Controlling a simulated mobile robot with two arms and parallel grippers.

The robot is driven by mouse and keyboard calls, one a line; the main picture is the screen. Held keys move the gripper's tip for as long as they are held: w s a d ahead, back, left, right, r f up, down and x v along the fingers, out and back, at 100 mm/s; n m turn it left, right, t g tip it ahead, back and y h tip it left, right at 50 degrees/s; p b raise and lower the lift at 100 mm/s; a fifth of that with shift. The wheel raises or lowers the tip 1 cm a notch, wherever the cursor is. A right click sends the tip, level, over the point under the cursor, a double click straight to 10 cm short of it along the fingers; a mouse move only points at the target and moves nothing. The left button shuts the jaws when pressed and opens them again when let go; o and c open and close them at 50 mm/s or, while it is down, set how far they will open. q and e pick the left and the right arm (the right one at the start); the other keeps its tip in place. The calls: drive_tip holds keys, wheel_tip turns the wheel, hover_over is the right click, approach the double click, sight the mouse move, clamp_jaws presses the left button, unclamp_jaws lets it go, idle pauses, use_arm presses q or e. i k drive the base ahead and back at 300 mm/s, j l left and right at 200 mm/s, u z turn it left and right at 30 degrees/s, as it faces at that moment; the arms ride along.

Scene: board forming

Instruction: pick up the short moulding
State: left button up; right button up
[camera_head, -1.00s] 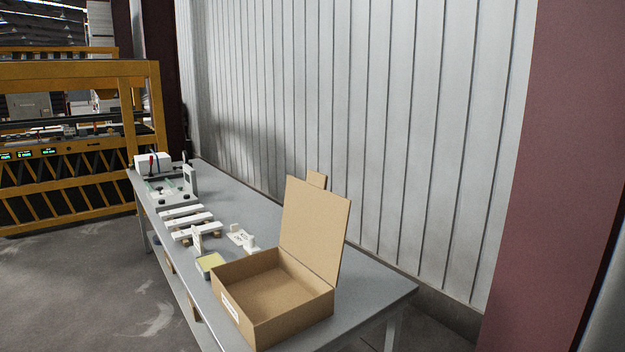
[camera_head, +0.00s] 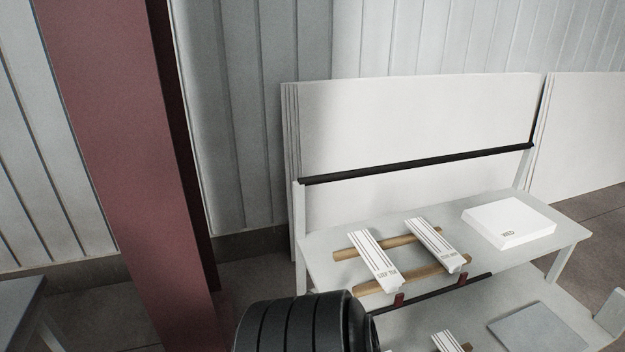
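Two white ribbed moulding pieces lie on wooden bars on the upper shelf of a rack: a left one (camera_head: 371,257) and a right one (camera_head: 434,241). Each has small print near its front end that I cannot read surely. Another white ribbed piece (camera_head: 446,342) shows on the lower level, cut off by the bottom edge. I cannot tell which of these is the short moulding. Neither of my grippers is in view.
The upper shelf (camera_head: 325,262) also holds a flat white box (camera_head: 509,222) at right. A black rail (camera_head: 420,163) runs behind it, with large white panels (camera_head: 400,115) leaning beyond. A grey plate (camera_head: 535,328) lies lower right. A dark red column (camera_head: 125,150) stands at left.

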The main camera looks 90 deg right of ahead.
sight(387, 275)
drive_tip(key=l+z, duration=0.1)
drive_tip(key=z, duration=3.05)
drive_tip(key=l+u, duration=0.2)
drive_tip(key=l, duration=1.1)
